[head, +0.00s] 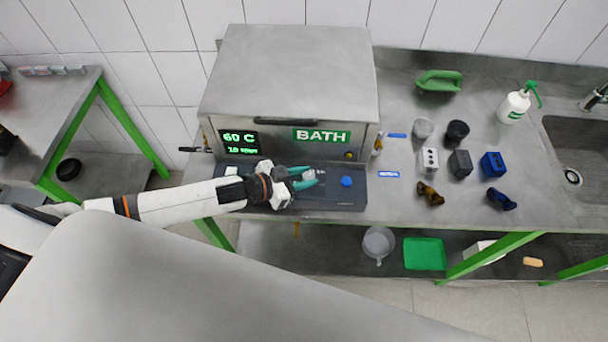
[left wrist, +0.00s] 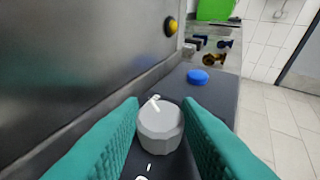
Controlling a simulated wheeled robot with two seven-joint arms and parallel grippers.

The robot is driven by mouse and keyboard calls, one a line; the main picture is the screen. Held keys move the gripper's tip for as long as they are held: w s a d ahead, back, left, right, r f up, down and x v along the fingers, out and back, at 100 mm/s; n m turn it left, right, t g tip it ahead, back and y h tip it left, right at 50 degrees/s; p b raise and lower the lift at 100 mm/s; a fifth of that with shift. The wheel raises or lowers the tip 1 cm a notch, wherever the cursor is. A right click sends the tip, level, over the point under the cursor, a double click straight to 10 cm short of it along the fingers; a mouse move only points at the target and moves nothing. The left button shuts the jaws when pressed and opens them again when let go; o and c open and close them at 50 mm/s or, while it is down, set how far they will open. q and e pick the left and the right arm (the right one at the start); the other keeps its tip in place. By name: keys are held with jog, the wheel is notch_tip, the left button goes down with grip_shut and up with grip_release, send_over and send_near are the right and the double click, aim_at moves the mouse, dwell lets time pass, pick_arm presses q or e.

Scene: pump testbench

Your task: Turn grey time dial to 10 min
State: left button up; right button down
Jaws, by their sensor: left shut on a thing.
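The grey time dial (left wrist: 160,127) sits on the dark control panel (head: 338,198) of the bath unit. In the left wrist view it stands between the two teal fingers of my left gripper (left wrist: 160,130), which is shut on it. A white pointer mark shows at the dial's far edge. In the head view my left gripper (head: 305,178) reaches the panel from the left and mostly hides the dial. The green display (head: 240,143) reads "60 C" and a second line that looks like "10" with a blurred word. My right gripper is not in view.
A blue button (head: 346,182) is right of the dial on the panel. A yellow button (left wrist: 171,26) is on the bath's front face. Cups, blocks and a dispenser bottle (head: 515,104) stand on the counter to the right. A green tray (head: 424,254) is on the lower shelf.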

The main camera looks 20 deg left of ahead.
pick_arm(q)
jog(key=shift+w+r+m+g+h, duration=0.1)
jog(key=shift+w+m+g+h, duration=0.05)
jog(key=shift+m+g+h, duration=0.3)
dwell(0.3)
jog(key=o, duration=1)
jog(key=b+v, duration=0.1)
jog(key=v, duration=0.4)
jog(key=b+v, duration=0.1)
jog(key=v, duration=0.4)
jog(key=shift+s+a, duration=0.2)
jog(key=shift+s, duration=0.15)
jog(key=shift+s+a+r+b, duration=0.25)
jog(key=shift+s+a+b, duration=0.05)
jog(key=shift+s+a, duration=0.15)
